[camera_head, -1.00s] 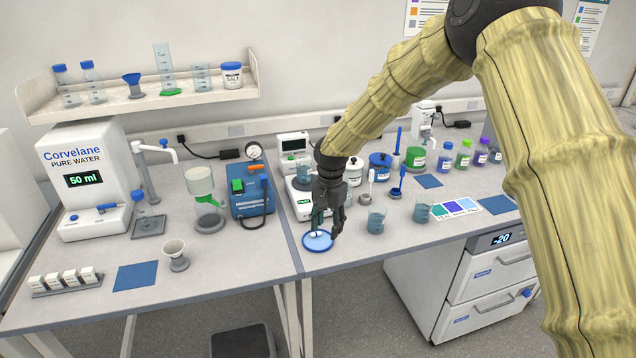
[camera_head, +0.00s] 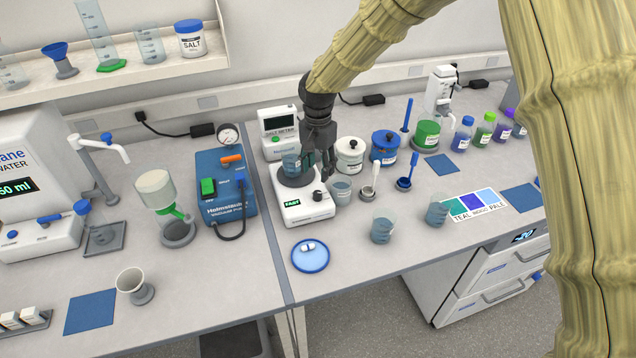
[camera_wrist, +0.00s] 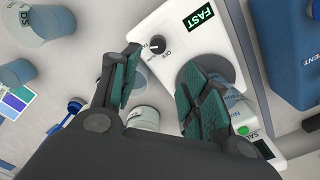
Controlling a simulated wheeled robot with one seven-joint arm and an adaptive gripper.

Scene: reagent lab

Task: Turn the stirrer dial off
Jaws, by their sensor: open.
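The white stirrer (camera_head: 306,213) stands on the bench, its small display (camera_head: 292,198) reading FAST. Its black dial (camera_head: 318,195) is on the front panel; the dial also shows in the wrist view (camera_wrist: 157,44), beside an OFF mark. A beaker (camera_head: 291,162) stands on the stirrer's dark round plate (camera_wrist: 207,70), partly hidden by my gripper. My gripper (camera_head: 318,171) is open and empty above the stirrer, close to the beaker. In the wrist view its two fingers (camera_wrist: 163,88) are spread, with the dial beyond the gap between them and apart from both.
A blue dish (camera_head: 311,262) with a small white piece lies in front of the stirrer. A blue pump (camera_head: 226,188) stands left of it. A small beaker (camera_head: 341,190) stands close on the right, with a white jar (camera_head: 349,156) behind.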

